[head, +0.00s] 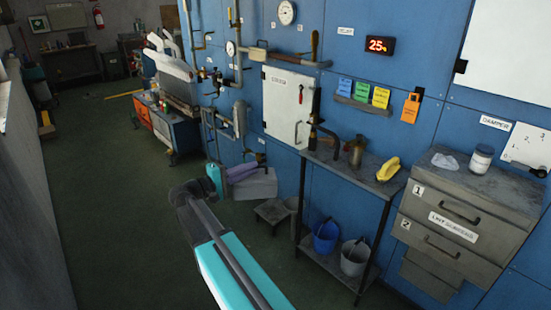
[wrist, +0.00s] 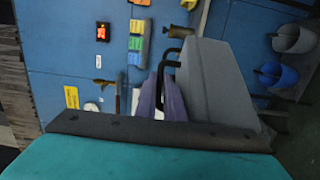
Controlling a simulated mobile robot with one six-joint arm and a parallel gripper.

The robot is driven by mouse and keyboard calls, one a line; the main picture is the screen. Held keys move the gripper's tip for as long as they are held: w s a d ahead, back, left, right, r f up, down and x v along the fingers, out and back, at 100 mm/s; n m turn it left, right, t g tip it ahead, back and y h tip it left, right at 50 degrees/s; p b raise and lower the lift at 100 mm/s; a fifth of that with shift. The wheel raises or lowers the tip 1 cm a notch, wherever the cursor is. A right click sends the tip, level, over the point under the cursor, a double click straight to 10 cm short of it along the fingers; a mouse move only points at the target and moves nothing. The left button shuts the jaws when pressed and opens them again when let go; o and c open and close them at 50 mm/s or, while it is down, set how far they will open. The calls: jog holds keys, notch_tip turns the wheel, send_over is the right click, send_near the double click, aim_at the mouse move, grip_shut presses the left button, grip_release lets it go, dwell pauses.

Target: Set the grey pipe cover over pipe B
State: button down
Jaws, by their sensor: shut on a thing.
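My gripper (head: 240,172) has purple fingers and reaches toward the blue wall in the head view. It is shut on the grey pipe cover (head: 260,187), a plain grey box-like piece that hangs beside and below the fingers. In the wrist view the fingers (wrist: 163,98) close around the black handle of the grey pipe cover (wrist: 218,80). Several pipes run along the wall, among them a grey vertical one (head: 240,118) above the gripper. I cannot read any label that marks pipe B, and part of the lower pipework is hidden behind my gripper.
A narrow bench (head: 325,158) to the right holds a black pipe fitting, a brass piece and a yellow object. A blue bucket (head: 326,236) and a grey bucket (head: 355,257) stand on its lower shelf. A low step (head: 272,213) is near the cover. Floor at left is clear.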

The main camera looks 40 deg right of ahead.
jog(key=s+a+f+n+t+y, duration=0.1)
jog(key=a+f+n+t, duration=0.1)
jog(key=a, duration=0.6)
jog(key=s+a+f+n+t+y, duration=0.1)
jog(key=a+f+n+t, duration=0.1)
jog(key=a+t, duration=0.3)
jog(key=s+a+f+n+t+y, duration=0.1)
jog(key=s+a+f+n+t, duration=0.1)
jog(key=a, duration=1.1)
jog(key=shift+f+n+t+y, duration=0.4)
jog(key=shift+f+n+t, duration=0.2)
jog(key=shift+f+t, duration=0.1)
jog(key=shift+w+d, duration=0.1)
